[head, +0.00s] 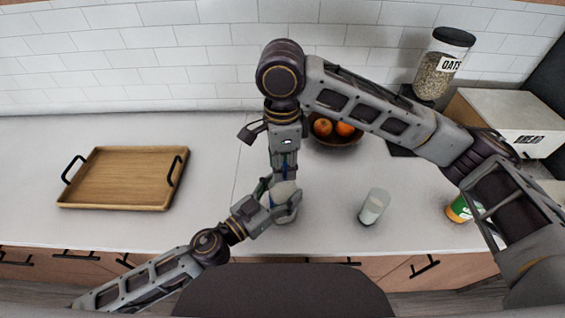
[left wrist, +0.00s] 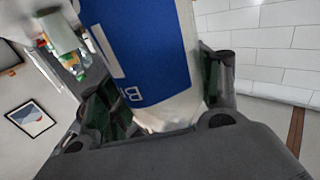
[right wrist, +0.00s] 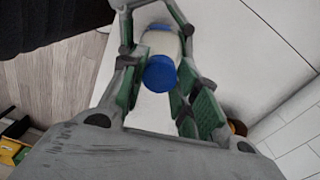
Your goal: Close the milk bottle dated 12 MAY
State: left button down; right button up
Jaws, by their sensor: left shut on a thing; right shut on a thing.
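A white milk bottle (head: 284,193) with a blue label stands near the counter's front edge. My left gripper (head: 274,203) is shut on its body from the side; the left wrist view shows the blue label (left wrist: 142,50) close up between the fingers. My right gripper (head: 283,172) comes down from above and is shut on a blue cap (right wrist: 160,74). In the right wrist view the cap lines up with the white bottle (right wrist: 160,40). I cannot tell whether it is seated on the neck. No date is readable.
A glass with white contents (head: 373,208) stands right of the bottle, and a green-labelled container (head: 461,209) farther right. A fruit bowl (head: 335,139) is behind. A wooden tray (head: 120,180) lies left. An oats jar (head: 440,68) and bread box (head: 505,115) stand back right.

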jog(key=shift+m, duration=0.5)
jog(key=o, duration=0.7)
jog(key=shift+c, duration=0.2)
jog(key=shift+r, duration=0.1)
jog(key=shift+r, duration=2.15)
jog(key=shift+c, duration=0.3)
